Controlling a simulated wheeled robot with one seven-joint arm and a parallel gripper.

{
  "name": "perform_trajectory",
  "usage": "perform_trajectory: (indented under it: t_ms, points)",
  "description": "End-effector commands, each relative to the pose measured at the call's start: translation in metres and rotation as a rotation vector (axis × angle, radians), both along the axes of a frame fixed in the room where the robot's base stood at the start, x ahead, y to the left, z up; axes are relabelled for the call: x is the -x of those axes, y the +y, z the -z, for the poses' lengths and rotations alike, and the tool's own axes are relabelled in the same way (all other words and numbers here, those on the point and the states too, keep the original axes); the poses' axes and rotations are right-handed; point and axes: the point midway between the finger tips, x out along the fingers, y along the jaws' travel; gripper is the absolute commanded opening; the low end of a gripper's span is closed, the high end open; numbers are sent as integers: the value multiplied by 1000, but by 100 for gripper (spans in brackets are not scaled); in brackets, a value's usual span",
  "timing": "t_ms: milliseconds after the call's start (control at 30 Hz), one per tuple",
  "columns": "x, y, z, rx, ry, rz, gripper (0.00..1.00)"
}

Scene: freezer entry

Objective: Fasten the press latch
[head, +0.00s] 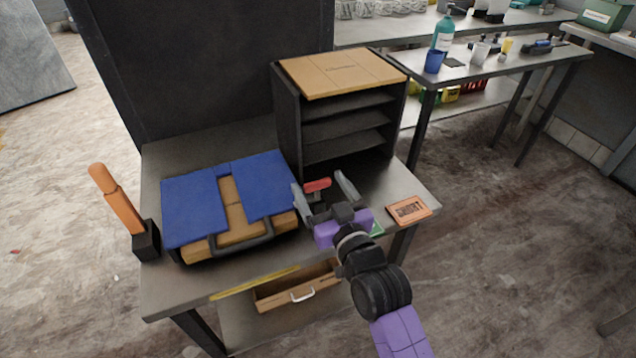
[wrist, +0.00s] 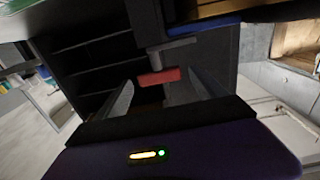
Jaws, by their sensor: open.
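The press latch shows as a red handle (head: 317,185) on the table, just right of the blue-topped case. In the wrist view the red handle (wrist: 160,77) sits at the end of a grey arm (wrist: 172,52) joined to a dark upright post (wrist: 145,22). My gripper (head: 320,188) is open, its two fingers spread left and right of the red handle. In the wrist view the handle lies ahead, between the fingers (wrist: 162,92), with no visible contact. The latch's base and catch are mostly hidden by my gripper in the head view.
The case (head: 237,232) with blue flaps lies close left. A dark shelf unit (head: 288,120) stands behind. An orange device (head: 409,209) lies at the right table edge. An orange-handled tool (head: 122,208) stands at the left.

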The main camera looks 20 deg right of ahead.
Motion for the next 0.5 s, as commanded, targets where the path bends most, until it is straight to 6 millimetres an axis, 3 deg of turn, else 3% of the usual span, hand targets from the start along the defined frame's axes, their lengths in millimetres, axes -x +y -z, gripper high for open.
perform_trajectory:
  t_ms: [300, 500]
  points:
    - [49, 2, 2, -2, 0, -1, 80]
    - [61, 1, 1, 1, 0, 0, 80]
